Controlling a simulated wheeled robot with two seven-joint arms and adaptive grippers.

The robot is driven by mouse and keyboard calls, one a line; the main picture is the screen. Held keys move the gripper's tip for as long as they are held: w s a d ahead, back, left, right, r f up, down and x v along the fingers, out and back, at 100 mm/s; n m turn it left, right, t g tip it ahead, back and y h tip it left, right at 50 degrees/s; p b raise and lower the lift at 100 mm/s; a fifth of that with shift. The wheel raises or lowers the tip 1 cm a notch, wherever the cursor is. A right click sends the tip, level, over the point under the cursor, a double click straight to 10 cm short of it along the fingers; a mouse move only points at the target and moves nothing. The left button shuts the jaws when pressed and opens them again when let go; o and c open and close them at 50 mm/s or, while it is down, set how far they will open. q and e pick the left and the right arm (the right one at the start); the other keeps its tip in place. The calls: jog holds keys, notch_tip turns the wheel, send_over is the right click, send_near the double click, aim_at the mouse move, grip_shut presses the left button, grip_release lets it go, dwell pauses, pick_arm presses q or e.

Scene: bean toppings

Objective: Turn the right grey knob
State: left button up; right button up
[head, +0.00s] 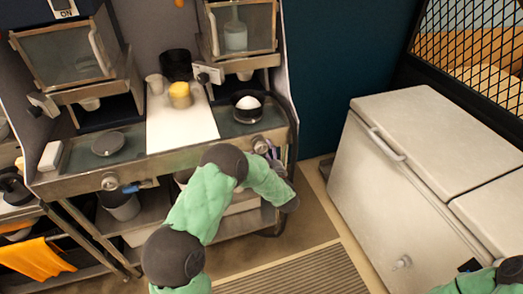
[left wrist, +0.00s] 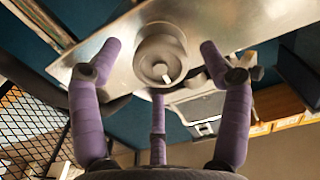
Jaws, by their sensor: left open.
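The right grey knob (head: 260,145) sits on the front metal panel of the counter, at its right end. In the left wrist view the knob (left wrist: 161,52) is round and grey with a pale mark near its middle. My left gripper (head: 274,154) is just at the right knob, partly hidden by my own arm in the head view. In the left wrist view its purple fingers (left wrist: 158,58) are spread open, one on each side of the knob and a third below, with visible gaps. The left grey knob (head: 110,182) is further left on the same panel.
A black pan with a white round item (head: 248,103) sits on the counter above the right knob. A white board (head: 182,128) carries a yellow item (head: 180,95). A white chest freezer (head: 410,165) stands to the right, with floor between it and the counter.

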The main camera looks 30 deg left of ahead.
pick_arm(q)
jog(key=shift+x, duration=1.4)
jog(key=c, duration=1.2)
